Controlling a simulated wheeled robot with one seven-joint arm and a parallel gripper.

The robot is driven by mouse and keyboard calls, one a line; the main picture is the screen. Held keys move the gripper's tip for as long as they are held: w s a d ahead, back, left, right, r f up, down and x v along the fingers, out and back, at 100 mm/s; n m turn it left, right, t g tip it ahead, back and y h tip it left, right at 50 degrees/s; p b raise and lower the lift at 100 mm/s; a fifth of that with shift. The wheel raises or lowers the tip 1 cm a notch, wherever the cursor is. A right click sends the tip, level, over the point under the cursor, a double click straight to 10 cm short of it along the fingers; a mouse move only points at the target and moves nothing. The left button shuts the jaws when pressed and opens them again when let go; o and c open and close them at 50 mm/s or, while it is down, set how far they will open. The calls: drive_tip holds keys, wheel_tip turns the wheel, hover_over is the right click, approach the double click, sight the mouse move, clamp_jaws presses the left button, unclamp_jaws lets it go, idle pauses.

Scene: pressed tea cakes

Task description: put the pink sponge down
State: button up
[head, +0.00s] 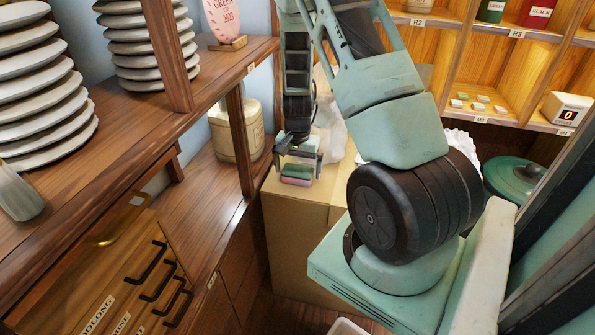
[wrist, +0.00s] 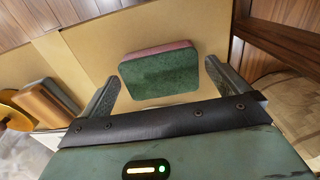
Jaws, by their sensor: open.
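The pink sponge (head: 296,181) has a green scouring side and lies flat, green side up, on the cardboard box (head: 300,215). In the wrist view the sponge (wrist: 160,74) shows its green top and a pink edge along the far side. My gripper (head: 299,165) is open just above the sponge in the head view. In the wrist view its two fingers (wrist: 160,88) stand apart, one to each side of the sponge, with gaps between them and it.
A cream canister (head: 236,131) stands on the wooden counter left of the box. Stacks of plates (head: 40,90) fill the shelf at left. A brown block (wrist: 46,102) lies left of my gripper in the wrist view. A green lidded pot (head: 514,178) is at right.

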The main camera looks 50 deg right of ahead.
sight(297, 171)
wheel_tip(297, 171, up, 11)
drive_tip(key=p, duration=0.1)
drive_tip(key=shift+f, duration=0.2)
idle(0.5)
drive_tip(key=s+a+r+n+t, duration=0.1)
drive_tip(key=a+r+n, duration=0.4)
drive_tip(key=a, duration=0.5)
drive_tip(key=s+a+r+n+t, duration=0.15)
drive_tip(key=a+r+n, duration=0.25)
drive_tip(key=a+n, duration=0.45)
drive_tip(key=s+a+r+n+g+p, duration=0.1)
drive_tip(key=s+a+r+n+p, duration=0.2)
drive_tip(key=s+a, duration=0.4)
drive_tip(key=s+a+r+n+g+p, duration=0.1)
drive_tip(key=s+a+r+n+p, duration=0.3)
drive_tip(key=a, duration=1.1)
drive_tip(key=s+r+p, duration=0.2)
drive_tip(key=s+r, duration=0.1)
drive_tip(key=r, duration=0.1)
drive_tip(key=shift+s+r+y, duration=0.25)
drive_tip(key=shift+s+y, duration=0.05)
drive_tip(key=shift+n+g, duration=0.25)
